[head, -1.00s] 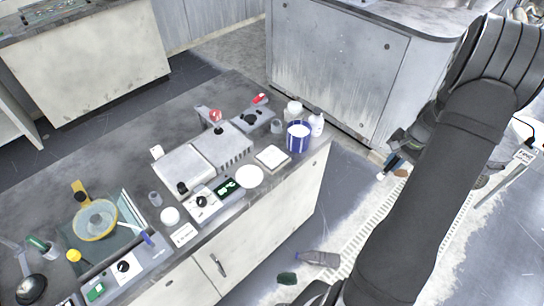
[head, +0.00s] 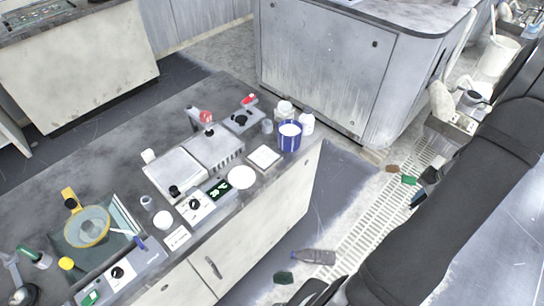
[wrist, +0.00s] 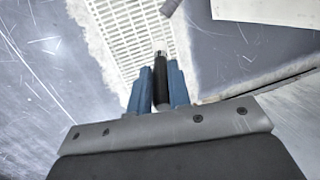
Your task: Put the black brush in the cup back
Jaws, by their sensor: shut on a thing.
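The black brush (wrist: 162,98) is in the wrist view, between the two blue fingers of my gripper (wrist: 160,78). The fingers are shut on it, and its pale end points away from the wrist. In the head view, my arm hides most of my gripper, and only a bit of blue finger (head: 418,198) shows beside it, over the floor to the right of the bench. A blue cup (head: 290,142) with a white top stands upright at the bench's far right corner, well to the left of my gripper. I cannot tell whether this is the brush's cup.
White bottles (head: 307,123) stand close by the blue cup. A grey machine (head: 180,172) and control boxes fill the bench (head: 105,150). A floor grate (head: 370,235) runs beside it, with a bottle (head: 313,257) lying near. A grey cabinet (head: 320,70) stands behind.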

